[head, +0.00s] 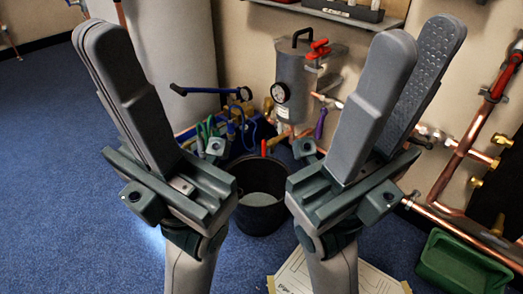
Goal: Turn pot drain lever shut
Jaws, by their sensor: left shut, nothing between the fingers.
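A grey pot (296,85) with a black top handle and a round gauge (279,92) stands near the wall. A small upright red piece (264,148) shows below it, close to the black bucket (262,212); I cannot tell whether it is the drain lever. A red lever (318,49) sits at the pot's upper right. My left gripper (98,32) is shut and empty, left of the pot and pointing up. My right gripper (418,42) is open and empty, right of the pot, its fingers apart. Both are apart from the pot and its levers.
A blue-handled lever (205,92) and tool handles show left of the pot. A purple handle (321,124) is under its right side. Copper pipes (448,170) run along the right wall. A green tray (462,266) lies lower right. Blue carpet (60,180) is clear at left.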

